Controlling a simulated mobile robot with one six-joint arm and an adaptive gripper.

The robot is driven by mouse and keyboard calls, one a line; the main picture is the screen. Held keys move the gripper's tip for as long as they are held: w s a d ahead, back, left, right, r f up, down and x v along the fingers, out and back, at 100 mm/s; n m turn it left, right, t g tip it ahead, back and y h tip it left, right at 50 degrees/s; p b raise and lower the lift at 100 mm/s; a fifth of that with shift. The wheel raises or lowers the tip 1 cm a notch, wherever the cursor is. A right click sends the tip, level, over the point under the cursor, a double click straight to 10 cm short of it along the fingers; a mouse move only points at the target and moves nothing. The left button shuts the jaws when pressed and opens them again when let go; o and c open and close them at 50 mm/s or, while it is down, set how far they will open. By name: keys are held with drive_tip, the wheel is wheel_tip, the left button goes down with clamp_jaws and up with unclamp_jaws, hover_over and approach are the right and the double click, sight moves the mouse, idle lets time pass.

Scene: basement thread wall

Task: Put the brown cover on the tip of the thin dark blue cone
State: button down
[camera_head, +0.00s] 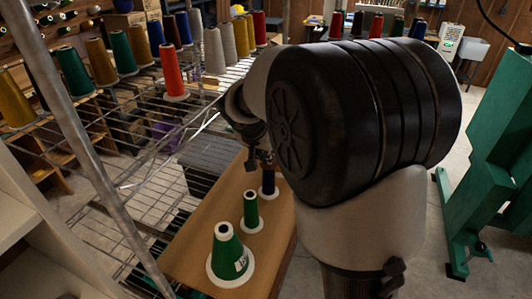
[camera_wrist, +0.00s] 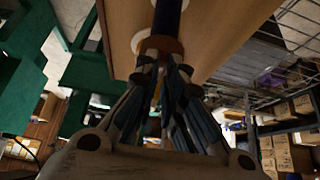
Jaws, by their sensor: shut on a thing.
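The thin dark blue cone (camera_head: 268,184) stands upright on a white base at the far end of a wooden board (camera_head: 205,213). My gripper (camera_head: 258,160) is just above its tip, partly hidden by my arm. In the wrist view the gripper (camera_wrist: 162,62) is shut on the brown cover (camera_wrist: 160,44), a small round brown piece at the fingertips. The dark blue cone (camera_wrist: 168,15) shows directly beyond the cover and lines up with it closely. I cannot tell whether the cover touches the tip. The cover is not clear in the head view.
A thin green cone (camera_head: 250,212) and a wide green cone (camera_head: 229,256) stand on the same board, nearer the camera. A wire rack (camera_head: 150,125) with several thread cones is at left. A green metal frame (camera_head: 490,150) stands at right. Open floor lies between.

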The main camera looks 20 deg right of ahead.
drive_tip(key=shift+f, duration=0.2)
drive_tip(key=shift+f+b, duration=0.2)
drive_tip(key=shift+b, duration=0.2)
drive_tip(key=c, duration=1.6)
unclamp_jaws()
drive_tip(key=shift+c, duration=0.2)
drive_tip(key=shift+r, duration=0.15)
drive_tip(key=v, duration=1.2)
drive_tip(key=s+a+f+n+y, duration=0.1)
drive_tip(key=s+a+f+n, duration=0.1)
drive_tip(key=s, duration=0.7)
drive_tip(key=s+a+f+n+y+b, duration=0.1)
drive_tip(key=s+a+f+n+y, duration=0.1)
drive_tip(key=s, duration=0.7)
drive_tip(key=s+a+f+n+y, duration=0.1)
drive_tip(key=s+a+f+n, duration=0.3)
drive_tip(key=s, duration=0.5)
drive_tip(key=shift+f+n+y+b, duration=0.2)
drive_tip(key=shift+n+y+b, duration=0.15)
drive_tip(key=shift+n, duration=0.35)
